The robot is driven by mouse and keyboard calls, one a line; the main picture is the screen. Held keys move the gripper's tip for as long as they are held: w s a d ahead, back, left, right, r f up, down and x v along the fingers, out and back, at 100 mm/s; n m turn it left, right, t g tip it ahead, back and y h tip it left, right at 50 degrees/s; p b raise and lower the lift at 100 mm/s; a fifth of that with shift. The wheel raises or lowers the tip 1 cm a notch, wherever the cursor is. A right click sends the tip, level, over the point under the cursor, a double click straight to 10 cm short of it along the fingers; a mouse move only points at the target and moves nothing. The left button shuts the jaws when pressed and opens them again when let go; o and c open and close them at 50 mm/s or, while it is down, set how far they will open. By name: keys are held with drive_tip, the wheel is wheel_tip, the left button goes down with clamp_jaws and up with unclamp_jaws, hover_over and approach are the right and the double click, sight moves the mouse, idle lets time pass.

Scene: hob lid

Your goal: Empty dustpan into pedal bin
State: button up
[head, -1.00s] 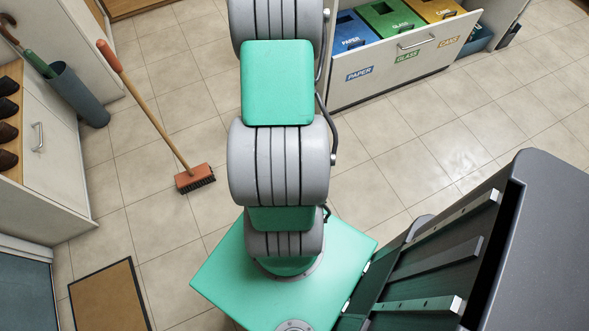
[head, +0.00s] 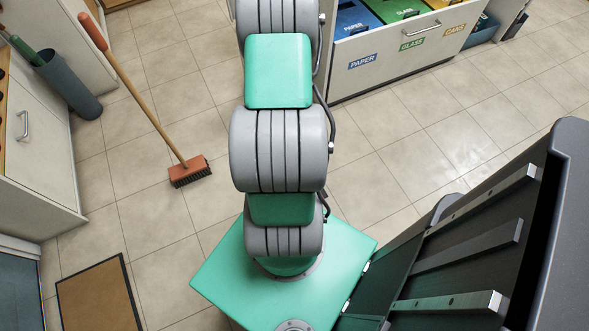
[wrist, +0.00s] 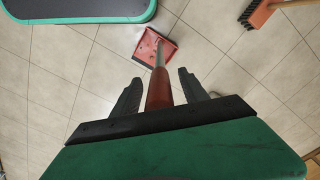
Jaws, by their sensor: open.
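The dustpan (wrist: 151,45) is red with a long handle and shows in the wrist view, its pan low near the tiled floor. Its handle (wrist: 159,88) ends in a red-brown grip that points up towards my wrist camera. My gripper (wrist: 159,77) is open, with one dark finger on each side of the handle and gaps showing on both sides. The dustpan and my gripper do not show in the head view, where my arm fills the middle. I cannot identify a pedal bin in either view.
A broom (head: 153,120) leans at left, its head also in the wrist view (wrist: 262,13). A pull-out drawer (head: 400,55) holds paper, glass and cans bins. A dark grey unit with metal strips (head: 470,250) stands close at right. A mat (head: 98,298) lies lower left.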

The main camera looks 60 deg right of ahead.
drive_tip(key=shift+f, duration=0.45)
drive_tip(key=shift+c, duration=0.5)
clamp_jaws()
drive_tip(key=shift+r, duration=0.1)
idle(0.5)
